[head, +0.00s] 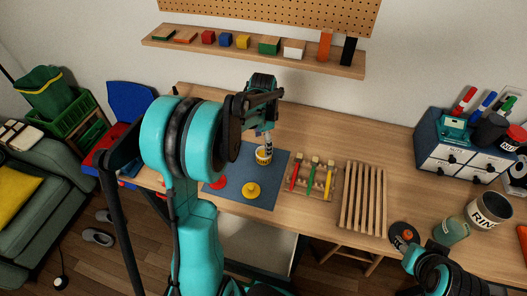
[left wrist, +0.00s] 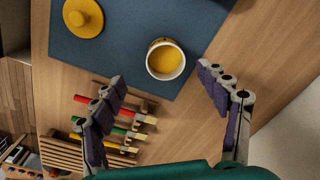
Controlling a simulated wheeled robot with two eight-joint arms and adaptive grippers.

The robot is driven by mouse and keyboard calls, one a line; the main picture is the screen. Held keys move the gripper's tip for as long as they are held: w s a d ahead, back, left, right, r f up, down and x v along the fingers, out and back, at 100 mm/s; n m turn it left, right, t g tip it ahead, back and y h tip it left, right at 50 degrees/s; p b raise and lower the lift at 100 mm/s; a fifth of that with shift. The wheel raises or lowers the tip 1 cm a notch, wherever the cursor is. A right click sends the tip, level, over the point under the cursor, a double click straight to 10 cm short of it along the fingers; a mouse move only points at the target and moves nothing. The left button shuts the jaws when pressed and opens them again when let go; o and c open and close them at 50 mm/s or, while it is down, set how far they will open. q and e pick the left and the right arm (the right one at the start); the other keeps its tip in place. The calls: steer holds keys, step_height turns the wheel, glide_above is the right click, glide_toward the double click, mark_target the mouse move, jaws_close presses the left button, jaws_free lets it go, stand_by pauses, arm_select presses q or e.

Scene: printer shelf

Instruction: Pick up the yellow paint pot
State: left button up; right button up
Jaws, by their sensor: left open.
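The yellow paint pot (head: 263,156) stands open on a blue mat (head: 228,187) on the desk. In the left wrist view the pot (left wrist: 165,60) shows yellow paint inside a white rim. A yellow lid with a knob (head: 251,190) lies apart on the mat, and it also shows in the left wrist view (left wrist: 84,18). My left gripper (head: 268,142) is above the pot. In the left wrist view its fingers (left wrist: 163,82) are spread wide and empty, with the pot beyond the tips. My right arm shows at the lower right, but its fingers cannot be made out.
A brush rack (head: 313,184) with several brushes stands right of the mat, beside a slatted wooden rack (head: 362,197). A red lid (head: 217,183) lies on the mat's left. A drawer box (head: 456,150), a green jar (head: 452,230) and a mug (head: 488,212) stand at the right.

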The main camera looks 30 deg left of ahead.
mark_target(260, 159)
arm_select(q)
step_height(260, 159, down, 3)
steer(key=shift+w+a+f+b, duration=0.1)
steer(key=shift+a+b, duration=0.05)
steer(key=shift+b, duration=0.3)
steer(key=shift+w+a+f, duration=0.1)
steer(key=shift+w+f, duration=0.05)
steer(key=shift+f, duration=0.2)
steer(key=f+b, duration=0.1)
steer(key=f, duration=0.1)
steer(key=w+f+b, duration=0.1)
steer(key=f, duration=0.1)
steer(key=shift+f, duration=0.25)
steer(key=shift+s+r, duration=0.1)
steer(key=shift+c, duration=0.9)
steer(key=c, duration=1.2)
